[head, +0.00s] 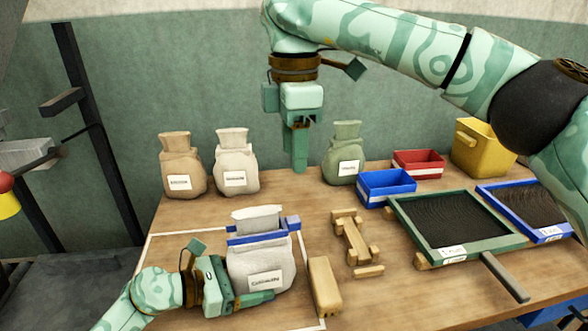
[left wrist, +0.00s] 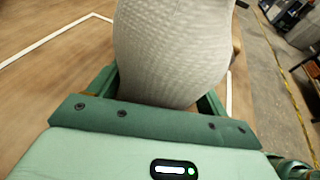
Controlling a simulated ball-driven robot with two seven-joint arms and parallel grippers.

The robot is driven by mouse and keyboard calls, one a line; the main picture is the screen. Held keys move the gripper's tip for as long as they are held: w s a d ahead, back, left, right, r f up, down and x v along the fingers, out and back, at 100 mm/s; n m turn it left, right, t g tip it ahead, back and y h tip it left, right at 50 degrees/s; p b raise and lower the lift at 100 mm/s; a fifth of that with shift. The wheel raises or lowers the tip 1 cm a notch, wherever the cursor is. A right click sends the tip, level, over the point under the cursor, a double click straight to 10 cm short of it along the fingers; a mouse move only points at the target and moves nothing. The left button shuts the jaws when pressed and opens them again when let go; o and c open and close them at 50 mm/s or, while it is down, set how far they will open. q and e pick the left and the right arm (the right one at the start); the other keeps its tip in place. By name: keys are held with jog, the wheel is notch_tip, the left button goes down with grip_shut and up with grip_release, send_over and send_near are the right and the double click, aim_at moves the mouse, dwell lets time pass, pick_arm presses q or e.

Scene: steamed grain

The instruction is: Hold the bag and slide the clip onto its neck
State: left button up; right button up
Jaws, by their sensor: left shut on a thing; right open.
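The pale grey-white bag (head: 262,262) with a label on its front stands upright at the front left of the table. A blue clip (head: 262,237) lies across its neck, with a block-like end sticking out on the right; how far round the back it reaches is hidden. My left gripper (head: 250,296) is shut on the bag's lower body from the left. In the left wrist view the bag (left wrist: 170,55) fills the space between the fingers. My right gripper (head: 299,160) is open and empty, pointing down above and behind the clip, apart from it.
A brown bag (head: 181,170), another whitish bag (head: 236,167) and a green bag (head: 344,160) stand at the back. A wooden rack (head: 352,236) and a wooden block (head: 324,286) are right of the held bag. Blue (head: 387,190) and red bins (head: 418,164), a yellow bin (head: 484,152) and framed trays (head: 455,250) fill the right.

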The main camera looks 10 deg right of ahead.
dwell(0.4)
pick_arm(q)
jog(key=o, duration=0.8)
jog(key=shift+c, duration=0.2)
